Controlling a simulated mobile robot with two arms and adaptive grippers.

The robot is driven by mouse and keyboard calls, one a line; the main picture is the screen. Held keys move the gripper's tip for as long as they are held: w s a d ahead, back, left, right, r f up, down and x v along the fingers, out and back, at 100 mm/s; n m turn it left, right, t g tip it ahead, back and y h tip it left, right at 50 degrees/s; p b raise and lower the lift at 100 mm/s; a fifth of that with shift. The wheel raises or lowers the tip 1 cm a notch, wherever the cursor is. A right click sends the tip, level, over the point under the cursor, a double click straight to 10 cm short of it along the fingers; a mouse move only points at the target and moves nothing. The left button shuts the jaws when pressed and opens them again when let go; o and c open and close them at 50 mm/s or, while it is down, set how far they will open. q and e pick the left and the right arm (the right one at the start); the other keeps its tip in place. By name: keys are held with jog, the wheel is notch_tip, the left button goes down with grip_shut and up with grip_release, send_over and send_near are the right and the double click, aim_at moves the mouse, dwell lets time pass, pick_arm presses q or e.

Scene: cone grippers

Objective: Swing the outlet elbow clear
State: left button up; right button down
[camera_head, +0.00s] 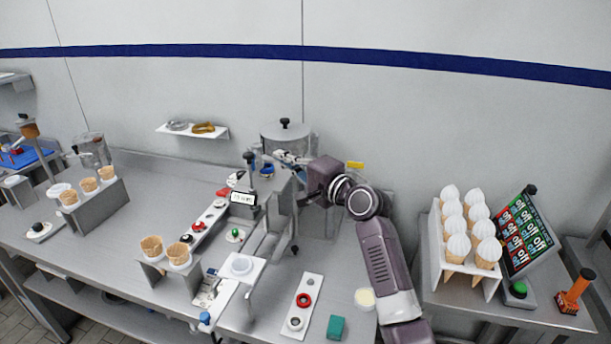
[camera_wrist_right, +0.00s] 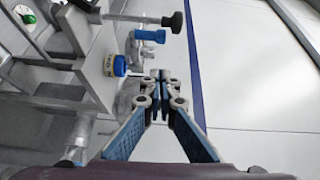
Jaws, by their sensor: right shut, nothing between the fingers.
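My right gripper (camera_head: 290,157) is in front of the lidded metal vessel (camera_head: 286,138) at the back of the counter. In the right wrist view my right gripper (camera_wrist_right: 160,85) is shut, with its blue-padded fingers together and nothing between them. Beyond the fingertips are a blue fitting (camera_wrist_right: 150,36) and a round yellow-and-blue capped part (camera_wrist_right: 117,66) on the grey machine. The blue part (camera_head: 267,169) also shows in the head view, just left of the gripper. I cannot tell which piece is the outlet elbow; my gripper and arm partly cover that area. My left gripper is not in view.
A black-knobbed rod (camera_wrist_right: 172,22) stands close to the fittings. A small display (camera_head: 243,198) is left of my right arm. Cone holders stand left and front, including one with two cones (camera_head: 165,262). A rack of white-topped cones (camera_head: 455,225) is right.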

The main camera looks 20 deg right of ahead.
pick_arm(q)
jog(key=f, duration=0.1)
jog(key=b, duration=0.1)
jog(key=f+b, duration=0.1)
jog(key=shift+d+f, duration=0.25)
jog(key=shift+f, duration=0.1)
pick_arm(e)
jog(key=s, duration=0.9)
jog(key=shift+s+a, duration=0.15)
jog(key=shift+s, duration=0.05)
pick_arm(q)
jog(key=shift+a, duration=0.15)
